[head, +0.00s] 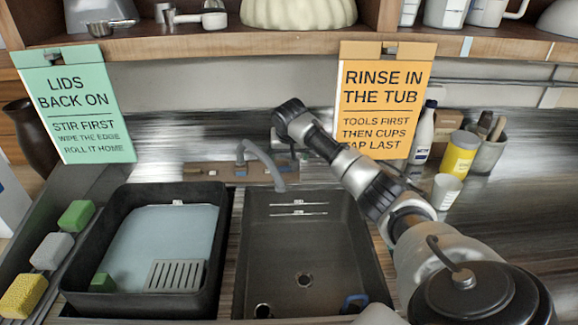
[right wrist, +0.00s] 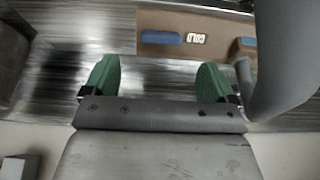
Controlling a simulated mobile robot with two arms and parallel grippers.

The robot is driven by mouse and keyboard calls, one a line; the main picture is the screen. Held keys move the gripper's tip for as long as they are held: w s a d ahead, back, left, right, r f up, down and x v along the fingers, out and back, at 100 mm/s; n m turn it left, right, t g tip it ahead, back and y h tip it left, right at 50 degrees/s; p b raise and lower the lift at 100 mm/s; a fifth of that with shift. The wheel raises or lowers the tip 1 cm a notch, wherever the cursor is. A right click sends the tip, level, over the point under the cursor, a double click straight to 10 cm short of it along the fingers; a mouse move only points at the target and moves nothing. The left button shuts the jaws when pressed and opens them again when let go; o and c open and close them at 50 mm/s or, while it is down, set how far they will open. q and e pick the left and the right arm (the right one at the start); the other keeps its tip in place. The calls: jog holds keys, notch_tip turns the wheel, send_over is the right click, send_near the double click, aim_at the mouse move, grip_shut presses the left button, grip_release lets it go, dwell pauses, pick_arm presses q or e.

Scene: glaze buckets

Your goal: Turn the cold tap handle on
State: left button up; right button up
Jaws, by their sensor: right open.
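The cold tap handle (right wrist: 161,37) is a blue bar on a brown board (right wrist: 215,20), beside a white COLD label (right wrist: 196,38) that appears upside down. My right gripper (right wrist: 160,78) has green fingertips spread wide apart and nothing between them. In the right wrist view the handle lies beyond the fingertips, roughly between them, and is not gripped. The grey tap spout (head: 262,160) arches over the back of the right basin in the head view. My right arm reaches in from the lower right to behind the spout. My left gripper is not in view.
The right basin (head: 345,235) is empty except for a blue item (head: 354,302) near its front. A black tub (head: 220,230) holds pale water at left. A yellow container (head: 459,153), white cup (head: 446,190) and bottle (head: 423,132) stand right of my arm. A shelf (head: 200,45) overhangs the back.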

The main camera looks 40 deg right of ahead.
aim_at(288, 168)
jog(key=x, duration=0.8)
jog(key=shift+w+f, duration=0.1)
jog(key=c, duration=0.9)
jog(key=shift+n, duration=0.3)
jog(key=n+h+p, duration=0.1)
jog(key=n, duration=0.2)
jog(key=shift+g, duration=0.3)
jog(key=shift+n+h+p, duration=0.5)
jog(key=shift+n+p, duration=0.2)
jog(key=shift+n, duration=1.6)
